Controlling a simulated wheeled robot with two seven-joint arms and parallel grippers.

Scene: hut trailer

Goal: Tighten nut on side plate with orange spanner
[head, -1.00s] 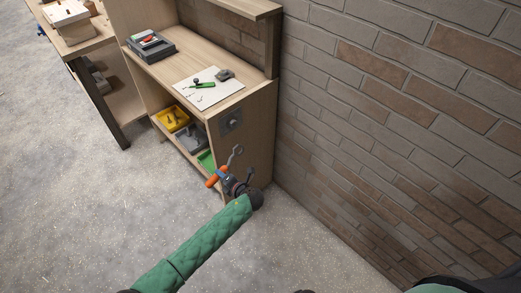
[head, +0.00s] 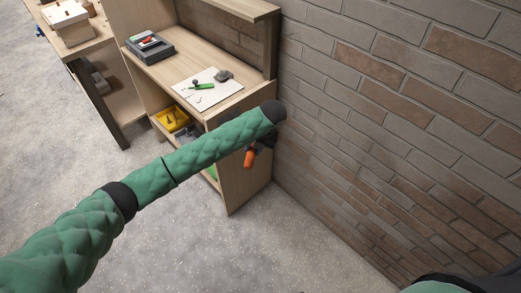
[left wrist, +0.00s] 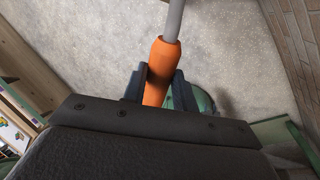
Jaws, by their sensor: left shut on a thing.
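The orange spanner (head: 249,158) is in my left gripper, below the forearm in the head view. In the left wrist view its orange handle (left wrist: 162,62) is between the two fingers of my left gripper (left wrist: 158,84), and its grey shaft runs up out of the picture. The spanner's jaw is not visible in either view. My left arm crosses in front of the cabinet's side panel (head: 240,183), so the side plate and its nut are hidden. I cannot tell how far the spanner is from the nut. My right gripper is not in view.
The wooden cabinet holds a white sheet with a green-handled tool (head: 202,86), a dark tray (head: 150,46) and a yellow bin (head: 172,118). A brick wall (head: 400,120) stands close on the right. The grey floor (head: 270,245) in front is clear.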

